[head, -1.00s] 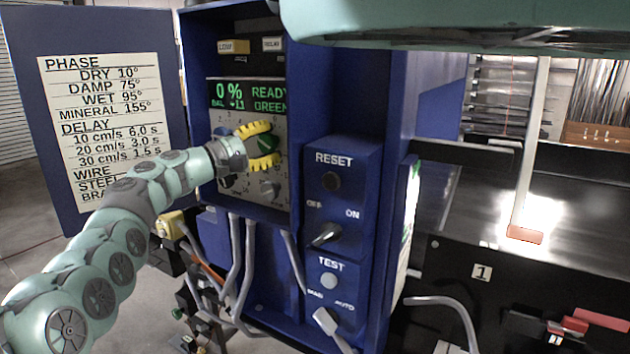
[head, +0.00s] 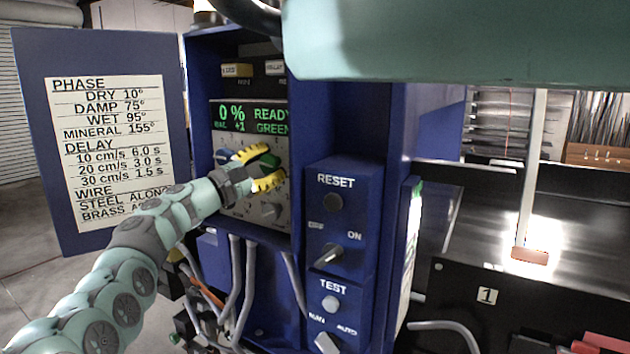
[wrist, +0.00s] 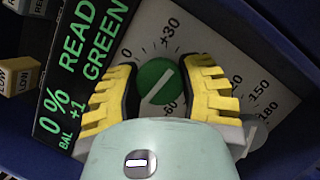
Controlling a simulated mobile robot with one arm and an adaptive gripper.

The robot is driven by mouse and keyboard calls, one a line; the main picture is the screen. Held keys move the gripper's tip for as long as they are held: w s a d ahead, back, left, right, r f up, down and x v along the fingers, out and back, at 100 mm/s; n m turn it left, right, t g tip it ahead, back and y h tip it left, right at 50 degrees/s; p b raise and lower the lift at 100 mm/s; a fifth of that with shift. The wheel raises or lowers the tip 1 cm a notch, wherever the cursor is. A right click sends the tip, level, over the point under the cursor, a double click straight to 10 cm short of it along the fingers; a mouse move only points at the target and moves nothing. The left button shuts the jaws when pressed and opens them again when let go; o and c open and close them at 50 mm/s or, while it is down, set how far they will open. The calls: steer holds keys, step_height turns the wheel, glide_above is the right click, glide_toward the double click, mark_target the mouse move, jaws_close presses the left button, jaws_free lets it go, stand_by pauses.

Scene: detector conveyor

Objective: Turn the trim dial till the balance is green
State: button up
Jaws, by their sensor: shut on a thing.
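The round green dial (wrist: 156,82) has a pale pointer line and sits on a light panel with a scale around it, including 0 and +30. I cannot read a name on it. My gripper (wrist: 158,92) has its yellow ribbed fingers shut on either side of this dial. In the head view, my gripper (head: 258,168) reaches the panel from the left and partly covers the green dial (head: 266,162). The display (head: 247,116) above reads 0 %, READY, BAL +1 and GREEN in green letters.
A second dial (head: 270,212) sits lower on the panel, near my fingers. The open door with a phase chart (head: 107,150) stands left. Cables hang below.

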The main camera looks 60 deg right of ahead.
steer(key=o, duration=1.2)
steer(key=v, duration=1.2)
